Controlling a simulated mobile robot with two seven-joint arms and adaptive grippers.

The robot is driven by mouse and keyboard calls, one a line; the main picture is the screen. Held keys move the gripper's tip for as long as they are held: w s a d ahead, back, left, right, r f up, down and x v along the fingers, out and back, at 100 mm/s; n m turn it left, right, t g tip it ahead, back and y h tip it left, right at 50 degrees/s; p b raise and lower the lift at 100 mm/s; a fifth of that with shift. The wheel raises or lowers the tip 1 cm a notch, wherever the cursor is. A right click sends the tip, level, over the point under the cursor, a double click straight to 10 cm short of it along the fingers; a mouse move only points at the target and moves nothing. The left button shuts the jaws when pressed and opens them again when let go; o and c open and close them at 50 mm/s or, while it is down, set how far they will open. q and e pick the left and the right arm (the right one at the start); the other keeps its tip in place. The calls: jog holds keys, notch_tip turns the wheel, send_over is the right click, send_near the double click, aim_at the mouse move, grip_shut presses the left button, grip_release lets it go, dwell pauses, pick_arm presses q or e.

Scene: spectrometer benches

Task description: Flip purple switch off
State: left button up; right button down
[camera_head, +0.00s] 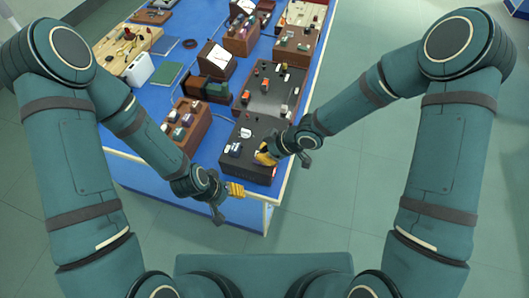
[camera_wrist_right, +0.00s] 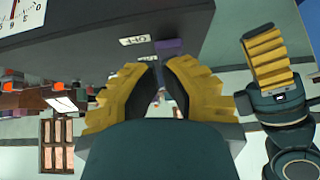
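The purple switch (camera_wrist_right: 168,47) shows in the right wrist view on the dark face of a console, beside a white label reading OFF that appears upside down. In the head view the console (camera_head: 262,176) stands at the table's near end, and the right gripper hides that part of it. My right gripper (camera_head: 265,154) is over the console; in the wrist view its fingers (camera_wrist_right: 160,72) have a narrow gap with nothing between them, and their tips are just below the switch. My left gripper (camera_head: 236,189) is in front of the table's near edge, away from the console; its finger opening is unclear.
A wooden box with switches (camera_head: 183,125) stands left of the console. Behind are another dark panel (camera_head: 270,88), a green-fronted wooden box (camera_head: 208,88) and a white container (camera_head: 139,68). The blue tabletop (camera_head: 215,148) is bare between the near boxes. Floor is clear right of the table.

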jog(key=shift+s+d+f+y+b, duration=0.1)
jog(key=shift+d+f+y+b, duration=0.1)
jog(key=shift+f+y+b, duration=0.35)
jog(key=shift+t, duration=0.3)
jog(key=shift+r, duration=0.1)
jog(key=shift+a, duration=0.2)
jog(key=shift+w+a+r, duration=0.2)
jog(key=shift+w+a, duration=0.1)
jog(key=shift+a, duration=0.3)
